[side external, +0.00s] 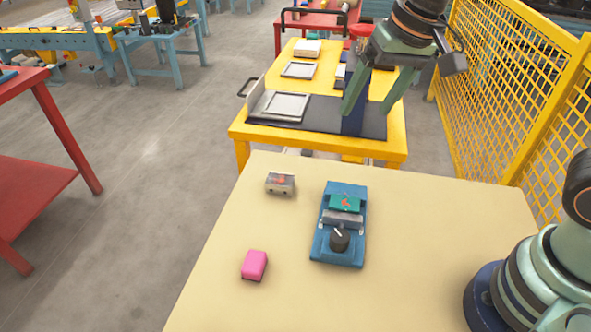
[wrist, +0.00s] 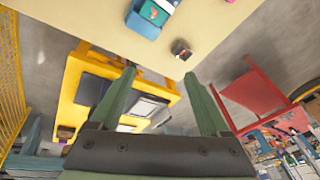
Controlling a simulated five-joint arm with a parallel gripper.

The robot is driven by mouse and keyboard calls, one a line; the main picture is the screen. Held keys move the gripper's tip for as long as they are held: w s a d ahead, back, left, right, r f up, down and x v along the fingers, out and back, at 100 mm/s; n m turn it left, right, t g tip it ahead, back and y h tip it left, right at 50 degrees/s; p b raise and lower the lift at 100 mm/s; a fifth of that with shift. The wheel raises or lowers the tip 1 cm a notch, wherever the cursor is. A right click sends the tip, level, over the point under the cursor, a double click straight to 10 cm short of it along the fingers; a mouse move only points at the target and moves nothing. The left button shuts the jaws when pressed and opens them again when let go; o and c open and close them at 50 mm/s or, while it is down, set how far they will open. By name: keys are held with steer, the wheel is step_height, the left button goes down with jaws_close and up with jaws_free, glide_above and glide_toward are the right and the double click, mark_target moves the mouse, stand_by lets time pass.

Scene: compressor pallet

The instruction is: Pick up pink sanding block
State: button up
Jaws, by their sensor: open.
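The pink sanding block (side external: 254,265) lies on the tan table (side external: 430,235), near its front left in the side view. A small sliver of pink (wrist: 231,1) shows at the top edge of the wrist view. My gripper (side external: 365,112) is open and empty, raised high beyond the far part of the table, well away from the block. In the wrist view its two green fingers (wrist: 160,88) stand wide apart with nothing between them.
A blue device (side external: 322,247) with a black knob and green top stands mid-table, right of the block. A small grey-beige box (side external: 280,183) lies behind the block. A yellow cart (side external: 240,133) with trays stands behind. Yellow mesh fencing (side external: 505,75) borders the right.

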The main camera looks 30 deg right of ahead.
steer(key=w+a+f+m+g, duration=0.1)
steer(key=a+f+m, duration=0.1)
steer(key=a, duration=0.5)
steer(key=w+a+f+m+g, duration=0.1)
steer(key=a+f, duration=0.2)
steer(key=a, duration=0.3)
steer(key=m+g+h, duration=0.1)
steer(key=m, duration=0.2)
glide_above(254, 259)
step_height(254, 259, down, 7)
step_height(254, 259, down, 12)
steer(key=shift+r, duration=0.1)
jaws_close()
steer(key=shift+r, duration=0.1)
step_height(254, 259, up, 20)
